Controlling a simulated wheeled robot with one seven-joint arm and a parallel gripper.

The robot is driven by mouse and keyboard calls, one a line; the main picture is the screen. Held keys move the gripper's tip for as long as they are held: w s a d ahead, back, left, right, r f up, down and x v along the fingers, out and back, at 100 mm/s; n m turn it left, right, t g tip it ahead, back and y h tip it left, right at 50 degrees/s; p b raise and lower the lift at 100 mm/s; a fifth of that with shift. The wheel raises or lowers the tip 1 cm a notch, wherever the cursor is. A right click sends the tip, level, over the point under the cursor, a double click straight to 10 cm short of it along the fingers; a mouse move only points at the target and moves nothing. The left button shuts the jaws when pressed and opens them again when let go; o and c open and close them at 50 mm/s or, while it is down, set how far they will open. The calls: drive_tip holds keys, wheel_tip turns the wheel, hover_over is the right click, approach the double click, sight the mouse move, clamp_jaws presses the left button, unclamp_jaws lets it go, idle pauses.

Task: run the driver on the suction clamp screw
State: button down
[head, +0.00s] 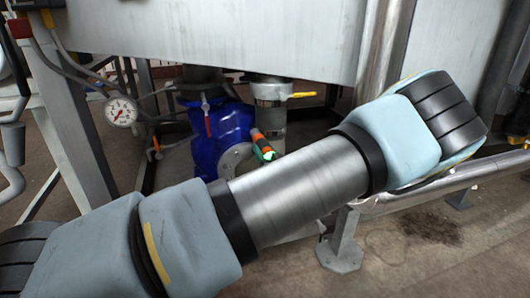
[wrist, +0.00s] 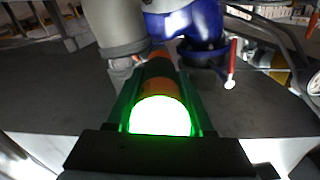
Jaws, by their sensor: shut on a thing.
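My gripper (wrist: 154,85) is shut on the driver (wrist: 157,84), an orange and dark tool whose near end glows bright white-green. In the head view the driver (head: 261,143) shows orange and green just above my forearm, beside the blue pump (head: 221,128). My gripper is hidden behind my arm there. The driver's far end reaches toward the grey suction pipe (wrist: 112,28) in the wrist view; I cannot tell whether it touches. A metal collar (head: 270,92) with a yellow handle sits on the pipe above. The clamp screw cannot be made out.
A red-handled lever (wrist: 231,64) is right of the driver in the wrist view; a red lever (head: 206,119) also shows by the pump. A pressure gauge (head: 121,111) hangs left. A steel tank (head: 220,35) overhangs the pump. A horizontal pipe (head: 430,188) runs low at right.

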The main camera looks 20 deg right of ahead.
drive_tip(key=shift+s+a, duration=0.2)
drive_tip(key=shift+s, duration=1.35)
